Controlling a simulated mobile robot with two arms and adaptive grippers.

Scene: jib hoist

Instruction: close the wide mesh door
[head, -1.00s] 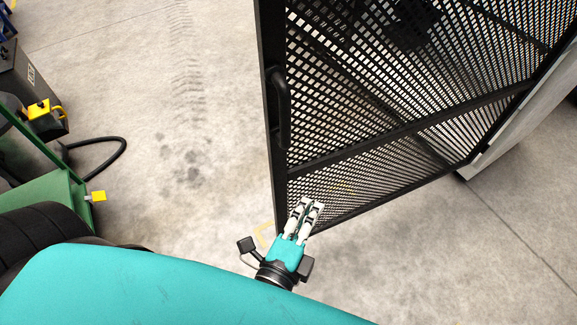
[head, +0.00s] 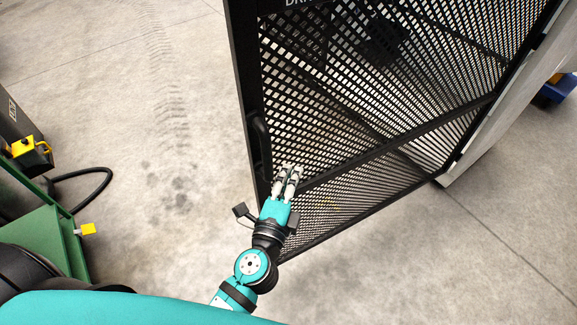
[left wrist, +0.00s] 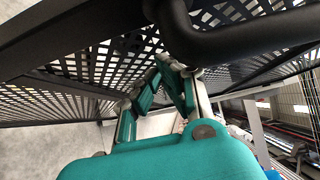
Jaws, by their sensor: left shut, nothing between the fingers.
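The wide mesh door (head: 380,135) is a black framed panel of perforated metal. It stands swung out at an angle over the floor, its far right edge at a pale post. A dark bar handle (head: 259,146) sits on its left upright. My left gripper (head: 289,171) has a teal body and pale fingers, shut and empty. It is in front of the mesh, just right of the handle's lower end. In the left wrist view the handle (left wrist: 235,45) crosses close beyond the fingertips (left wrist: 172,65); I cannot tell whether they touch. My right gripper is not in view.
The pale post (head: 490,130) stands at the door's right edge. At the left are a green machine base (head: 40,235), a yellow-handled box (head: 28,150) and a black hose (head: 95,185). The concrete floor (head: 180,120) left of the door is clear.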

